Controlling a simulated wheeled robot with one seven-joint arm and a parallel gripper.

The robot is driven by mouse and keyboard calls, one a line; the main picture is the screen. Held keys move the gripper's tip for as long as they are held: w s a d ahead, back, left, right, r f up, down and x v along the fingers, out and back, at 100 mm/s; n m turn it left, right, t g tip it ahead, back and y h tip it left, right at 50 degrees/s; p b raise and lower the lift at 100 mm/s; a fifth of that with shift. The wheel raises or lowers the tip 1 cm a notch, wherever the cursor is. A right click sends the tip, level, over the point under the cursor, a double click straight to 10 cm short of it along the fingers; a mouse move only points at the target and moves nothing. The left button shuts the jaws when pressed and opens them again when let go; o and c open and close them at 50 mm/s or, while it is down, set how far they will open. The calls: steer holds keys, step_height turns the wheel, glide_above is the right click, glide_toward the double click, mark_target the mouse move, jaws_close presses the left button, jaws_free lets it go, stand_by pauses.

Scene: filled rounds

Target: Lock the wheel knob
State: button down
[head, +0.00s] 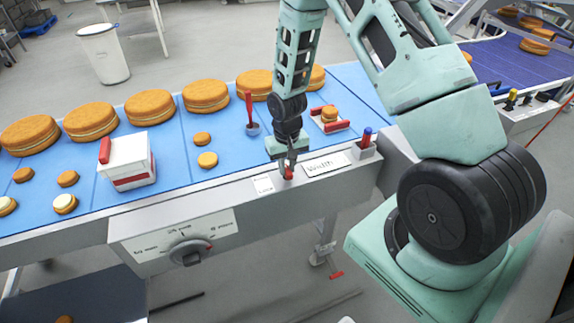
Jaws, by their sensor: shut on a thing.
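My gripper (289,166) points down at the front rail of the conveyor, shut on a small red knob (288,174). The fingers partly hide this knob, so its exact turn or setting cannot be told. A small white label (263,185) is just left of it, its print too small to read. A larger plate reading "Width" (326,164) is just right of it. A round grey dial (190,252) with a dark grip sits on a white marked panel lower left, apart from my gripper.
The blue conveyor (177,160) carries several large filled rounds (91,120) and smaller ones.

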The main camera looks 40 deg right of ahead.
steer(key=shift+m, duration=0.3)
steer(key=m+b, duration=0.1)
steer(key=m, duration=0.3)
steer(key=shift+b, duration=0.3)
steer(key=m, duration=0.4)
steer(key=shift+m, duration=0.4)
steer(key=m, duration=0.4)
steer(key=shift+r+m, duration=0.1)
steer(key=shift+m, duration=0.2)
steer(key=shift+w+m+p, duration=0.1)
steer(key=shift+m+p, duration=0.6)
steer(key=shift+m, duration=1.2)
steer(key=c, duration=1.3)
jaws_free()
